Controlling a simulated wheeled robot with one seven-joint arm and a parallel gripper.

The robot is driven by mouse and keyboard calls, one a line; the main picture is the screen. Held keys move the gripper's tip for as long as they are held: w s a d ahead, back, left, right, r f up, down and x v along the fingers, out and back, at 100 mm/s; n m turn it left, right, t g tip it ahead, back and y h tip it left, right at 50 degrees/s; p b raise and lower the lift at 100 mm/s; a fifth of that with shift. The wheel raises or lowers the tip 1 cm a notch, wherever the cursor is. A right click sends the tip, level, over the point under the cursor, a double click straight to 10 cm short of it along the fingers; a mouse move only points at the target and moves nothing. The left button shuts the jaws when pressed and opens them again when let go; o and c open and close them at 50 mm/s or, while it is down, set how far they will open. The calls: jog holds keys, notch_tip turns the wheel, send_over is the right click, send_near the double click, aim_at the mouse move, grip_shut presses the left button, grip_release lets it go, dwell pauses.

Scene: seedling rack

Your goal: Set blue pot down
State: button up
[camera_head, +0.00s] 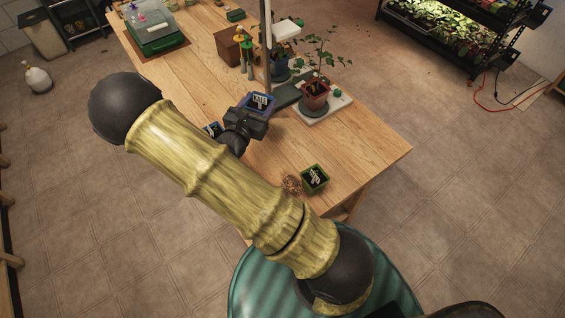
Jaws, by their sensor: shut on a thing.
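My gripper (247,116) is above the wooden table (368,150), left of its right end. It is shut on a blue pot (269,99) with a dark label, which seems to read KALE. The gripper hides the pot's near lower side. I cannot tell whether the pot's base touches the table. A second blue item (209,130) with a label shows partly behind my arm, left of the gripper.
A green pot (315,178) with a label stands near the table's front edge beside a small brown heap (291,184). A terracotta pot with a plant (315,97) stands on a white board (339,107). A metal post (267,45) rises behind the held pot. Bare wood lies right of the gripper.

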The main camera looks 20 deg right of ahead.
jog(key=s+d+f+m+g+h+b, duration=0.4)
jog(key=g+b, duration=0.4)
jog(key=b, duration=0.3)
jog(key=shift+s+d+f+m+g+b, duration=0.15)
jog(key=shift+s+d+m+g+b, duration=0.3)
jog(key=shift+m, duration=0.65)
jog(key=shift+w+d, duration=0.1)
jog(key=shift+w, duration=0.05)
jog(key=shift+f, duration=0.1)
notch_tip(320, 180, down, 6)
jog(key=shift+b, duration=0.3)
jog(key=shift+f, duration=0.1)
